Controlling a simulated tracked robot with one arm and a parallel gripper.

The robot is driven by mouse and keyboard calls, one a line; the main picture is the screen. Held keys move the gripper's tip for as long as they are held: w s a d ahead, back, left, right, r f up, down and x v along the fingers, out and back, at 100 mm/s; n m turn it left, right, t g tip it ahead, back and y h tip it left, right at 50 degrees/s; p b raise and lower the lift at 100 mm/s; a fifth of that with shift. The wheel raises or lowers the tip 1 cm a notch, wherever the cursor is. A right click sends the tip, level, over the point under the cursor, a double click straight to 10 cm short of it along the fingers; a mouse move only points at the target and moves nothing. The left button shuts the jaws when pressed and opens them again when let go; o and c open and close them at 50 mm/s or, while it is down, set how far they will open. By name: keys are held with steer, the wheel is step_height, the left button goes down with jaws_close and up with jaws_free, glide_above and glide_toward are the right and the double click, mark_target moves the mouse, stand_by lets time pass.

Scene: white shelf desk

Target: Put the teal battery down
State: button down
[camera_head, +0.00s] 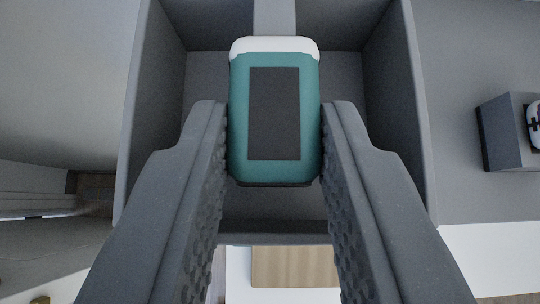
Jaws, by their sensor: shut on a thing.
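The teal battery (274,112) has a white top end and a dark grey rectangular panel on its face. My gripper (274,140) is shut on it, with one textured finger against its left side and the other against its right side. The battery shows upright in the middle of the view, in front of a grey open box (410,120) with compartments. I cannot tell whether the battery touches the box or hangs clear of it. The lower part of the box is partly hidden by my fingers.
A small grey block with a black and white part (507,135) stands at the right on a grey surface (470,60). A wooden patch (293,267) and a white surface (495,255) show below the box. The grey surface between box and block is clear.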

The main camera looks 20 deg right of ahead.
steer(key=shift+f+b, duration=0.35)
steer(key=shift+f, duration=0.05)
steer(key=shift+s+f, duration=0.1)
steer(key=shift+f, duration=0.2)
steer(key=c, duration=1.2)
jaws_free()
steer(key=shift+f, duration=0.15)
steer(key=shift+o, duration=0.2)
